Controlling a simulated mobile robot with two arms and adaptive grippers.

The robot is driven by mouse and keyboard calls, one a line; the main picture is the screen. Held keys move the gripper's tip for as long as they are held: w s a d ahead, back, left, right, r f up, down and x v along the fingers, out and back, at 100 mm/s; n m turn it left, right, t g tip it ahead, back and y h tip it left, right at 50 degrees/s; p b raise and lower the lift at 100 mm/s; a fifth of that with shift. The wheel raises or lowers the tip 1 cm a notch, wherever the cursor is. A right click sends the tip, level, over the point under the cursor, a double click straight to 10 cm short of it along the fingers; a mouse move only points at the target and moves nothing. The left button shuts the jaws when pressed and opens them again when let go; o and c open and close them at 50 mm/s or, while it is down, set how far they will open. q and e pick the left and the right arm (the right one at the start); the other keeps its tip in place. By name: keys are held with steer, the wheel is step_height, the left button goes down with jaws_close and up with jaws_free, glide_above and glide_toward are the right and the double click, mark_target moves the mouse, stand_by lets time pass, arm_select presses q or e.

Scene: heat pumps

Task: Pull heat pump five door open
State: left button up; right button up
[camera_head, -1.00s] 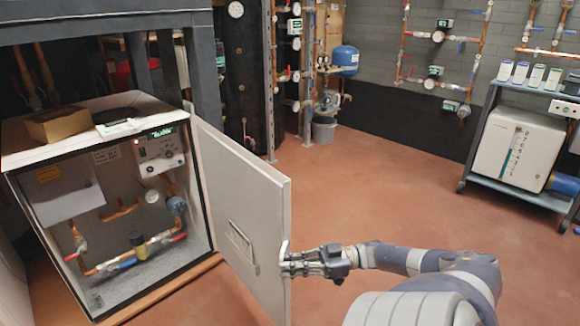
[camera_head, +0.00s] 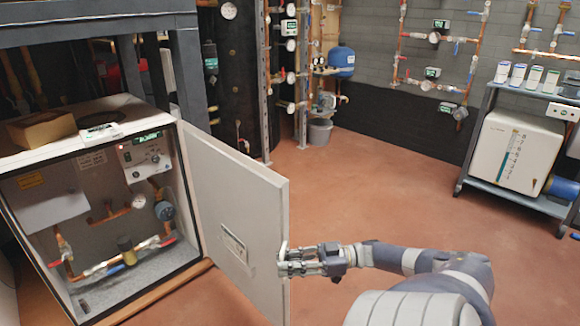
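The heat pump cabinet (camera_head: 88,155) stands at the left with its front open, showing copper pipes, valves and a control panel (camera_head: 146,152). Its pale grey door (camera_head: 225,185) is hinged at the cabinet's right side and stands swung well out toward me. A flat handle (camera_head: 233,246) is on the door's face. My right gripper (camera_head: 285,262) is at the door's free edge, its fingers around or against that edge; whether they clamp it is hard to tell. My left gripper is not in view.
A cardboard box (camera_head: 41,131) and a small device lie on the cabinet top. A dark frame (camera_head: 95,28) rises behind. A cart (camera_head: 515,197) with a white unit stands at the right. A grey bucket (camera_head: 320,132) is at the back. The red floor between is clear.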

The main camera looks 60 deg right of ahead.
steer(key=shift+w+r, duration=0.1)
steer(key=shift+w, duration=0.15)
steer(key=shift+s, duration=0.1)
steer(key=shift+s+f, duration=0.15)
steer(key=shift+f, duration=0.05)
steer(key=v, duration=1.1)
steer(key=shift+s+d, duration=0.3)
steer(key=shift+s+r, duration=0.1)
stand_by(0.4)
